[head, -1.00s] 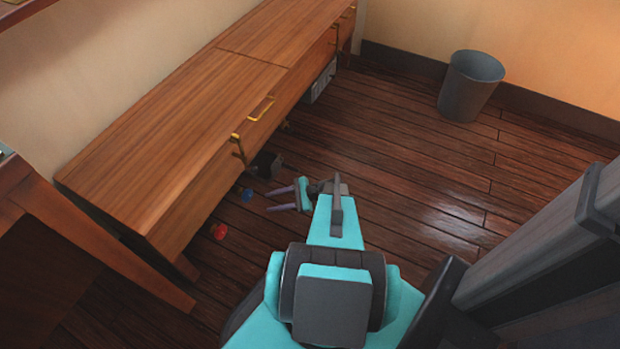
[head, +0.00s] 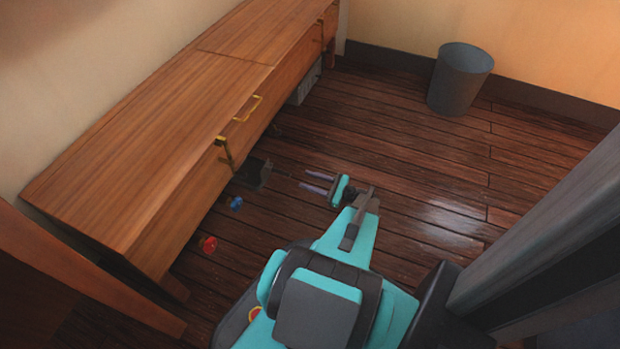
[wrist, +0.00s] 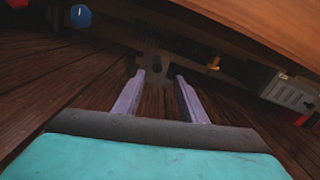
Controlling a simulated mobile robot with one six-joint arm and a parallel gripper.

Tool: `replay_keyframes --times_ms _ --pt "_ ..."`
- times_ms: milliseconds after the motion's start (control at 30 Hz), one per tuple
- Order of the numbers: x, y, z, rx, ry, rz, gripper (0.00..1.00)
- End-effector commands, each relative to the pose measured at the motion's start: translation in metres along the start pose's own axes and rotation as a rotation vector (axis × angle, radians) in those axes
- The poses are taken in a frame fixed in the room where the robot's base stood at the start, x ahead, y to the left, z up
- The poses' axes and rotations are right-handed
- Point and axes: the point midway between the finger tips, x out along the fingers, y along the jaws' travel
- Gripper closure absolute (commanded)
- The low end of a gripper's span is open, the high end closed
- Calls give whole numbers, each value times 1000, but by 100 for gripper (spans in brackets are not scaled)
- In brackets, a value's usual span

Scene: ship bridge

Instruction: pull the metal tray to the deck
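A dark grey, notched, flat piece, which looks like the metal tray (head: 254,173), sits low at the front edge of the wooden cabinet, partly under it. It also shows ahead of my fingers in the wrist view (wrist: 158,60), where its far part is in shadow. My gripper (head: 303,179) is low over the deck (head: 400,165), to the right of the tray. Its two lilac fingers (wrist: 160,75) are apart, with nothing held between them. A gap shows between the fingertips and the tray in the head view.
The long cabinet (head: 150,150) has brass handles that stick out. A blue piece (head: 236,203) and a red piece (head: 208,244) lie by its front. A light grey slotted box (head: 303,88) is under it farther back. A grey bin (head: 460,80) stands at the back right. Open deck lies between.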

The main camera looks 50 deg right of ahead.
Motion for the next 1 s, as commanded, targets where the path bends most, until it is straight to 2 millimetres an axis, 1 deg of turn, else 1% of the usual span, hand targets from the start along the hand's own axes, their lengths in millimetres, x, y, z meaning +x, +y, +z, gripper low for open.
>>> replay_keyframes --times_ms 267,467,1000 --pt "11 5 0 0 -2 14 62" --pt "26 7 0 0 -2 18 62" --pt "95 9 0 -1 -3 19 62"
